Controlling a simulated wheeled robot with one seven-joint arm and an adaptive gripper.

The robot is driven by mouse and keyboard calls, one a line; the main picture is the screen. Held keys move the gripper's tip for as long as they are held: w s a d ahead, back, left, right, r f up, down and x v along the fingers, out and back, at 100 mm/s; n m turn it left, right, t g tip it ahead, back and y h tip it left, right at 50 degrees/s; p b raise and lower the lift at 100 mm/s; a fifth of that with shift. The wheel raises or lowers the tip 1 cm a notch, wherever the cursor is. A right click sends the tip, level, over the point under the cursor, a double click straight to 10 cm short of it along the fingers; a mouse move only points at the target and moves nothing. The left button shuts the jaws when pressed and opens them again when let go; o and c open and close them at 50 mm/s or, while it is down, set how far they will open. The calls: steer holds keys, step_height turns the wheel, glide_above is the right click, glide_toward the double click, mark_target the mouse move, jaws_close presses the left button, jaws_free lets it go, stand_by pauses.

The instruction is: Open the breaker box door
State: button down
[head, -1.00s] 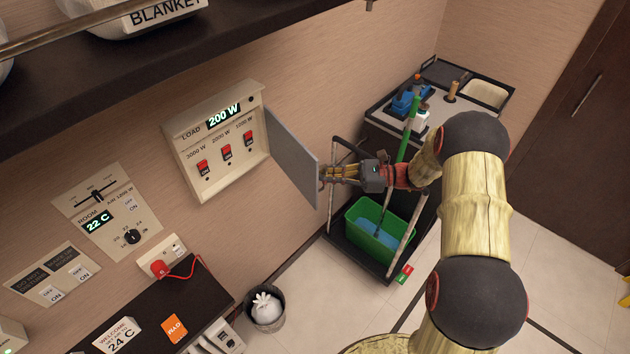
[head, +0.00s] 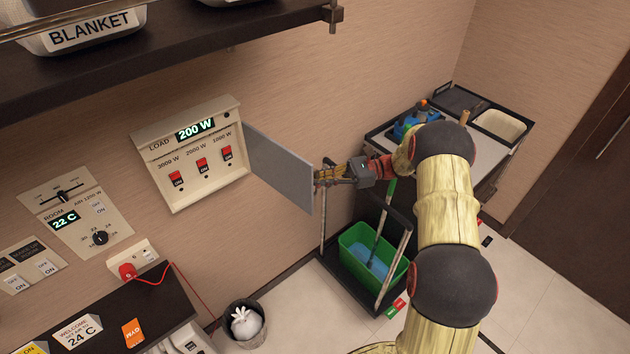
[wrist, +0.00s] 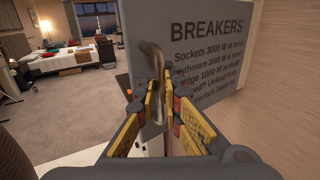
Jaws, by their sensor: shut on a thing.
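The breaker box (head: 190,160) is on the wall, with a lit "200 W" display and three red switches. Its grey door (head: 282,168) stands swung out on its right side, and the inside of the box shows. In the wrist view the door's outer face (wrist: 225,45) reads "BREAKERS" with text below. My gripper (head: 328,176) is at the door's free edge. In the wrist view it is shut on the curved metal door handle (wrist: 154,75), which runs between the yellow-padded fingers. The lower part of the handle is partly hidden by the fingers.
A dark shelf (head: 180,55) with a blanket bin (head: 85,30) hangs above the box. A cart with a green bucket (head: 358,262) stands below my gripper. A dark counter (head: 180,298) and a waste bin (head: 245,335) are at lower left.

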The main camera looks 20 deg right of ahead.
steer(key=shift+f, duration=0.1)
steer(key=c, duration=2)
jaws_free()
steer(key=shift+d, duration=0.1)
steer(key=s+d, duration=0.1)
steer(key=d, duration=1.1)
steer(key=shift+a, duration=0.1)
